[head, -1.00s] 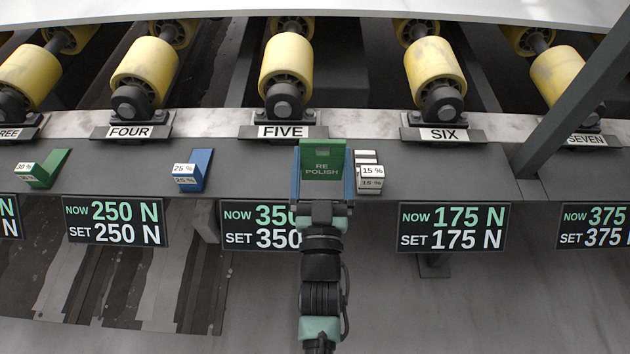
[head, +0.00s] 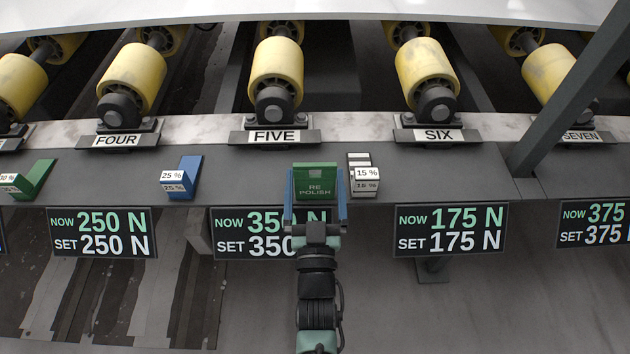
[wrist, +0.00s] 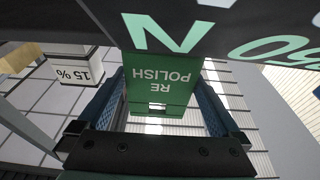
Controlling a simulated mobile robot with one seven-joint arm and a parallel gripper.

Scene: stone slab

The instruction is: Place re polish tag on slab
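The green re polish tag (head: 315,188) stands at the front of the dark ledge (head: 225,180), between signs FIVE and SIX. In the wrist view the tag (wrist: 160,95) appears upside down, with its lettered face showing. My gripper (head: 316,190) has its two blue fingers on either side of the tag, against its left and right edges as far as I can see. It looks shut on the tag. The wrist view also shows my gripper (wrist: 163,85) around it. Whether the tag touches the ledge is unclear. A pale slab (head: 330,8) spans the top of the head view.
White 15 % blocks (head: 366,181) stand close right of the tag. A blue 25 % wedge (head: 188,178) is to the left. Display signs (head: 450,230) hang along the ledge front. Yellow rollers (head: 275,70) line the back. A dark diagonal post (head: 565,95) rises at right.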

